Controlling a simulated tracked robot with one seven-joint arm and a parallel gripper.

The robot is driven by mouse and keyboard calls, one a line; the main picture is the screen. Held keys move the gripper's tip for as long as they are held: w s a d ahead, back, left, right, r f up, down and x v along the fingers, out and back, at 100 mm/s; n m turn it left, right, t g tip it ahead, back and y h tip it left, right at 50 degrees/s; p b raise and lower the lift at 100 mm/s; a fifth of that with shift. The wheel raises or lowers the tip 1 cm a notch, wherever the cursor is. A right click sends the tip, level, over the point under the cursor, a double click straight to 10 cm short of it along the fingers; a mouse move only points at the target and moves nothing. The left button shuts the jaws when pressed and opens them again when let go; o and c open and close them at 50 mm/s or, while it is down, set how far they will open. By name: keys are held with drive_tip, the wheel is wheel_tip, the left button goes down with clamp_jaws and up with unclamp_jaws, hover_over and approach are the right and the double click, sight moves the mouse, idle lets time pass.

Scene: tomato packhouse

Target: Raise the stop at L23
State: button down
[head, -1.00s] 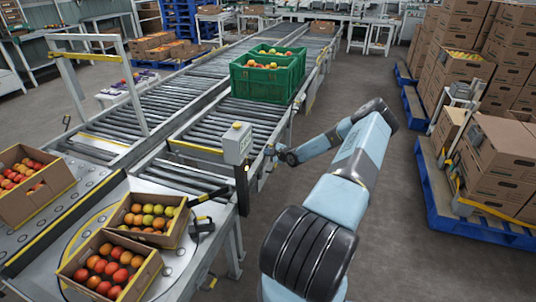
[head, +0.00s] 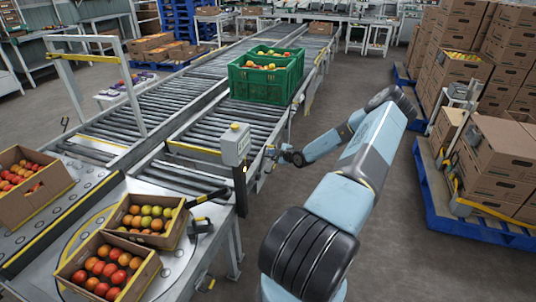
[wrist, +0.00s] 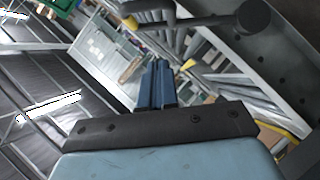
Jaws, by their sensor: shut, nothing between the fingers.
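My gripper (head: 272,153) is shut and empty beside the conveyor's right side rail, just right of the grey control box. In the wrist view the closed fingers (wrist: 158,85) point at a dark bar-like handle (wrist: 190,22) with a round end and a yellow tip. The fingertips appear just short of it; I cannot tell whether they touch. A yellow bar (head: 194,147) lies across the roller conveyor (head: 200,128), left of the control box; it may be the stop. I cannot read an L23 label in either view.
A grey control box (head: 236,145) with a yellow top stands on a dark post at the conveyor edge. Green crates (head: 258,86) of tomatoes sit on the rollers beyond. Open cartons (head: 141,268) stand at the near left. A blue pallet (head: 437,205) with cartons is right; floor between is clear.

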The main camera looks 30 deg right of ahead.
drive_tip(key=v, duration=0.6)
drive_tip(key=shift+r, duration=0.1)
idle(0.4)
